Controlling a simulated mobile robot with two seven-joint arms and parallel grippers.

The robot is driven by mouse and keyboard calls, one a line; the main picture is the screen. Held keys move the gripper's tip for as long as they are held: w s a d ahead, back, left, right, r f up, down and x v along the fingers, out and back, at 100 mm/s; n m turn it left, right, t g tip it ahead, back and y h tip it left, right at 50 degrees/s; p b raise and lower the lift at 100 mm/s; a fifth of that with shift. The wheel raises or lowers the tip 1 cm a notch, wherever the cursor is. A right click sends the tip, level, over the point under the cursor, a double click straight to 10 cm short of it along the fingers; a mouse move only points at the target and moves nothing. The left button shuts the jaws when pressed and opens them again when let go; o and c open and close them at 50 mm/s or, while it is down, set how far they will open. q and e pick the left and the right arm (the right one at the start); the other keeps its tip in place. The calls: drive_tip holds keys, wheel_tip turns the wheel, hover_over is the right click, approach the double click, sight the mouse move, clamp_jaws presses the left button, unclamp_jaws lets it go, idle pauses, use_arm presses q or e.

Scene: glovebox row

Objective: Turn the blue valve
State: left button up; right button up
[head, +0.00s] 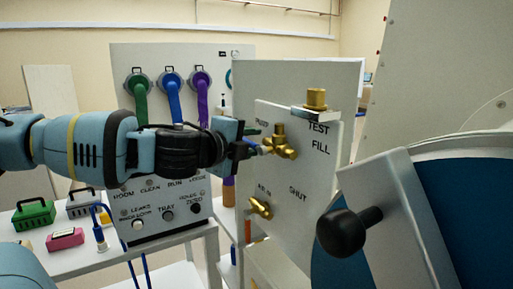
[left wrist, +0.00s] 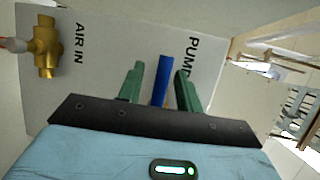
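The blue valve handle (left wrist: 160,82) stands on the white panel by the "PUMP" label in the left wrist view. In the head view only a small bit of blue (head: 268,150) shows beside the brass valve body (head: 281,141). In the head view the left gripper (head: 254,142) reaches the panel's left part and hides most of the handle. My right gripper is not in view.
Another brass valve (head: 261,208) sits lower on the panel (head: 318,170), by "AIR IN". A brass fitting (head: 316,98) tops it. A grey door with a black knob (head: 349,231) stands close at the right. A green case (head: 34,214) and a pink box (head: 65,238) are at left.

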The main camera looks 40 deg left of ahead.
use_arm(q)
drive_tip(key=shift+w+f, duration=0.1)
drive_tip(key=shift+w, duration=0.55)
clamp_jaws()
